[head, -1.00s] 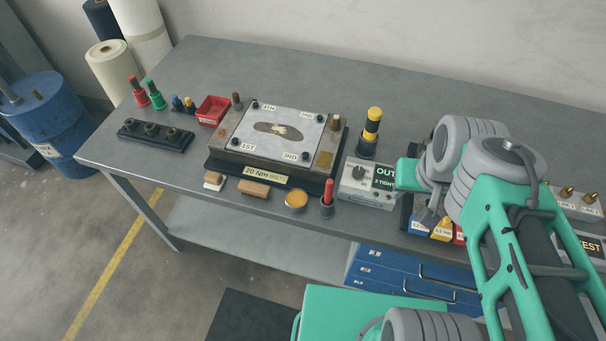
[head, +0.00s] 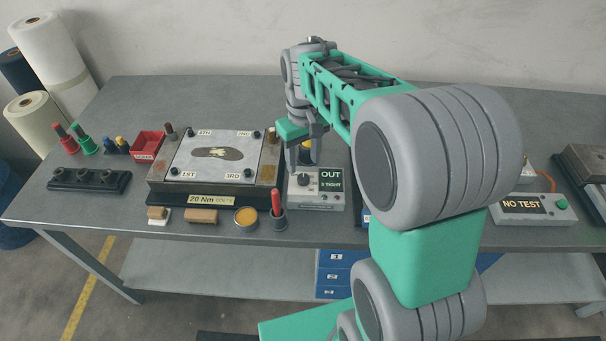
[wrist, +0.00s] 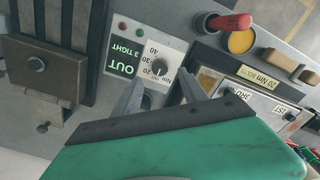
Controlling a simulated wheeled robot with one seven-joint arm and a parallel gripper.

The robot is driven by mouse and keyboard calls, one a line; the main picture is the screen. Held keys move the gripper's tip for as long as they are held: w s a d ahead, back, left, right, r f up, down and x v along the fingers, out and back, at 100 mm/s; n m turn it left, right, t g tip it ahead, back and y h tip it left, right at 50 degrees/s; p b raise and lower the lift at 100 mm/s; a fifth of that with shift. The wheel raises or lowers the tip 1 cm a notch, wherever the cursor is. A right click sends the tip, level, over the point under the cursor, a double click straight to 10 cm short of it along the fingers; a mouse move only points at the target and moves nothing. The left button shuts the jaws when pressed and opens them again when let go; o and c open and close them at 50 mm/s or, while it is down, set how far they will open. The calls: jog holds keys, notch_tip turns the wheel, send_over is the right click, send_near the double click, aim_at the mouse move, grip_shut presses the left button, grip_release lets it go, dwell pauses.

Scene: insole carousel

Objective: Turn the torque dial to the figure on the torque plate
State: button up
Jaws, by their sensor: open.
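The torque plate (head: 213,199) reads "20 Nm BOLTS" on the front of the mould; the wrist view also shows it (wrist: 262,78). The grey torque box (head: 318,200) has a display (head: 331,180) reading "OUT" and "3 TIGHT". In the wrist view, the box shows figures 20, 30 and 40 (wrist: 156,60) on a white scale. The dark torque dial (wrist: 149,100) is partly hidden by my gripper; I cannot read its pointer. My gripper (wrist: 160,80) is open and empty, pointing down over the box, its fingers either side of the dial. I cannot tell if they touch it.
The mould (head: 262,172) stands left of the box. A red-handled tool (head: 277,206) and a yellow tin (head: 246,217) stand in front. A yellow-and-black tool (head: 307,152) is behind my gripper. A "NO TEST" box (head: 535,207) is at the right.

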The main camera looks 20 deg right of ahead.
aim_at(303, 177)
notch_tip(303, 177, down, 6)
jog(key=shift+r, duration=0.1)
grip_shut()
dwell(0.5)
